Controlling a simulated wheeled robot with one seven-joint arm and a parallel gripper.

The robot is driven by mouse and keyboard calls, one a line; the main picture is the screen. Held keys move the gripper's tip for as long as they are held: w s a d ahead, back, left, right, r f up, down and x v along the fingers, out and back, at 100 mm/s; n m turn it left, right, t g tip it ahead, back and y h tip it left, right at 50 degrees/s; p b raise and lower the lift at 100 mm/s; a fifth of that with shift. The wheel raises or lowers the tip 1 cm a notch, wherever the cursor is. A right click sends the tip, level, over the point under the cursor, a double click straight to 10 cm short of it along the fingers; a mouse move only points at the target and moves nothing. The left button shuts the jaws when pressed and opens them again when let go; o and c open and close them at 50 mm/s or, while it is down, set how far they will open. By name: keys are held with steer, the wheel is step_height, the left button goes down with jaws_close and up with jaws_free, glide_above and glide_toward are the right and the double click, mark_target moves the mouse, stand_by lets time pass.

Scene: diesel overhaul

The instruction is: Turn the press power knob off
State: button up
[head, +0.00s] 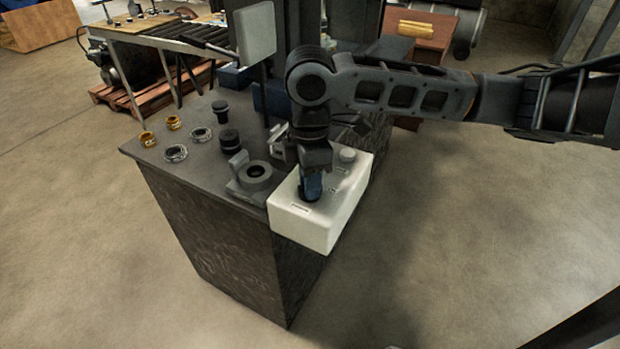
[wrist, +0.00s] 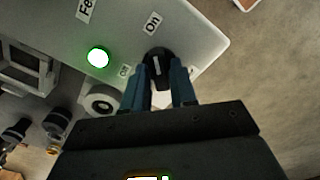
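The black power knob (wrist: 157,56) stands on a white control box (wrist: 205,45) in the wrist view. An "On" label (wrist: 153,21) lies above it and a small "Off" label (wrist: 124,71) to its left. The knob's pale mark runs roughly toward "On". A green lamp (wrist: 98,57) is lit on the box. My gripper (wrist: 160,79) has its two blue fingers close on either side of the knob, which fills the space between the tips. In the head view my gripper (head: 311,190) points down onto the white box (head: 325,235); there the fingers hide the knob.
The box sits at the corner of a dark bench (head: 225,235). A grey fixture with a round hole (head: 258,171) stands directly left of it, with black cylinders (head: 229,140) and several rings beyond. A grey panel on a post (head: 255,32) rises behind. Floor at right is clear.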

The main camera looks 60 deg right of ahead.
jaws_close()
steer(key=shift+n, duration=0.4)
steer(key=n+b, duration=0.1)
steer(key=n, duration=0.1)
steer(key=shift+n, duration=0.4)
steer(key=n+b, duration=0.2)
steer(key=n, duration=0.2)
steer(key=shift+f+n, duration=0.1)
steer(key=shift+n, duration=0.2)
steer(key=n+b, duration=0.2)
steer(key=n, duration=0.3)
steer(key=shift+n+b, duration=0.8)
steer(key=shift+n, duration=1.5)
